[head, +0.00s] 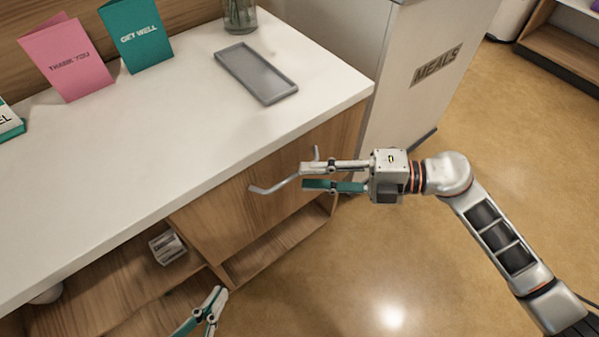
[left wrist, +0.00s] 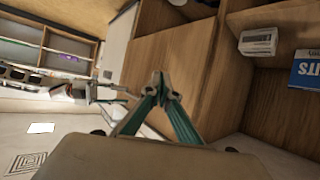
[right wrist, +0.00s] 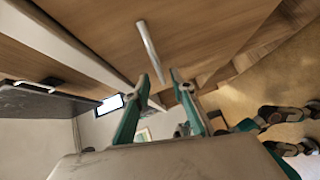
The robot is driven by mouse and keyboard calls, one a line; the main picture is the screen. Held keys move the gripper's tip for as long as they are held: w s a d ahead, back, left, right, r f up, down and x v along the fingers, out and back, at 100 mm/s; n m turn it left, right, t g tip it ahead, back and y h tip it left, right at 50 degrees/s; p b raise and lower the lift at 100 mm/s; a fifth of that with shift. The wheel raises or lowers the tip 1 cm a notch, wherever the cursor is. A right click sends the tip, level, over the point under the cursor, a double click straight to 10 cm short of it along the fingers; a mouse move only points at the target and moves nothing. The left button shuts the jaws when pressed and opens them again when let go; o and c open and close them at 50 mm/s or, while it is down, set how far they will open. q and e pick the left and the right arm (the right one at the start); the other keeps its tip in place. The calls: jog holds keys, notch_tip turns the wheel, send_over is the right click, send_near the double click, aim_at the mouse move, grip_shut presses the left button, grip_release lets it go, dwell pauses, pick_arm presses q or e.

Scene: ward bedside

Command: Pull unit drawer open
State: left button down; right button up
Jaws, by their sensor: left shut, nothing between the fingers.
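The unit drawer (head: 225,220) has a wooden front below the white top in the head view and looks closed. Its curved metal bar handle (head: 277,186) stands out from the front. My right gripper (head: 304,176) is at the handle, with its fingers parted and the bar passing between or very close to the tips. In the right wrist view the handle (right wrist: 148,48) reaches toward the gap between the fingertips; contact is unclear. My left gripper (head: 221,291) is shut and empty, low in front of the unit. In the left wrist view its fingertips (left wrist: 160,80) meet before the wooden front.
The white top (head: 150,150) holds a grey tray (head: 256,73), a pink card (head: 66,58), a green card (head: 136,35) and a glass vase (head: 240,15). A small pale box (head: 167,247) is in an open shelf. A meals cart (head: 420,80) stands right; floor in front is clear.

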jog(key=a, duration=0.3)
jog(key=shift+w+f, duration=0.25)
grip_shut()
